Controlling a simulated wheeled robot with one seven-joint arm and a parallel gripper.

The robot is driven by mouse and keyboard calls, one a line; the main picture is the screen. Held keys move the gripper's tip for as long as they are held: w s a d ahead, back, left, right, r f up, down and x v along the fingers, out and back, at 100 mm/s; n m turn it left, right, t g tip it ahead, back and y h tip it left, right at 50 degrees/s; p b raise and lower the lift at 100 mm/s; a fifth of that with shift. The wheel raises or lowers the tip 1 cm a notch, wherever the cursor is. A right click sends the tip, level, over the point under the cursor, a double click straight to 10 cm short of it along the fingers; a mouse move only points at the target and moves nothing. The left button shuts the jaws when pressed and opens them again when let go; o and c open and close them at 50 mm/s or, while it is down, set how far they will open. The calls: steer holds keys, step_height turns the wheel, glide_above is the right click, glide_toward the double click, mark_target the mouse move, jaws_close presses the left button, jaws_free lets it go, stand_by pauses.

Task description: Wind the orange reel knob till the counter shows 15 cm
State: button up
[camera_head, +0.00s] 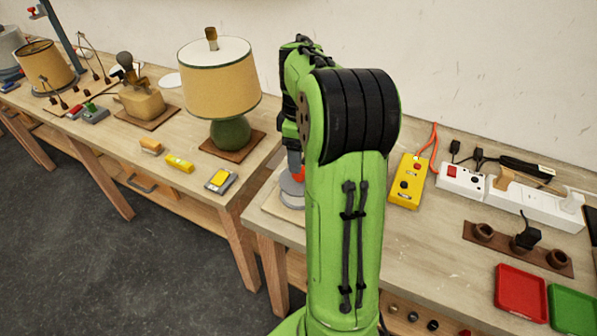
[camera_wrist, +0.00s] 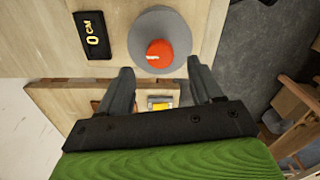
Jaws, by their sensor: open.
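The orange reel knob (camera_wrist: 159,53) sits on a round grey reel (camera_wrist: 140,38) in the wrist view, with a small pale mark on its left side. The black counter (camera_wrist: 92,36) beside it reads 0 CM. My gripper (camera_wrist: 158,68) is open and empty, its two dark fingers spread below and to either side of the knob in the picture; I cannot tell the height gap. In the head view my green arm hides most of the reel; a bit of the orange knob (camera_head: 298,174) and of the grey reel (camera_head: 291,190) shows at the arm's left edge.
A lamp (camera_head: 231,134) with a tan shade stands on the left bench near a yellow-screened device (camera_head: 221,180). Right of my arm are a yellow tester (camera_head: 405,186), a white power strip (camera_head: 535,204), a wooden cup rack (camera_head: 500,241), a red tray (camera_head: 521,292) and a green tray (camera_head: 572,309).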

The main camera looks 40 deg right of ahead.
step_height(320, 180, down, 5)
steer(key=shift+r+b, duration=0.2)
steer(key=shift+b, duration=0.25)
steer(key=c, duration=1.1)
steer(key=shift+o, duration=0.2)
steer(key=shift+r, duration=0.1)
steer(key=shift+m, duration=0.4)
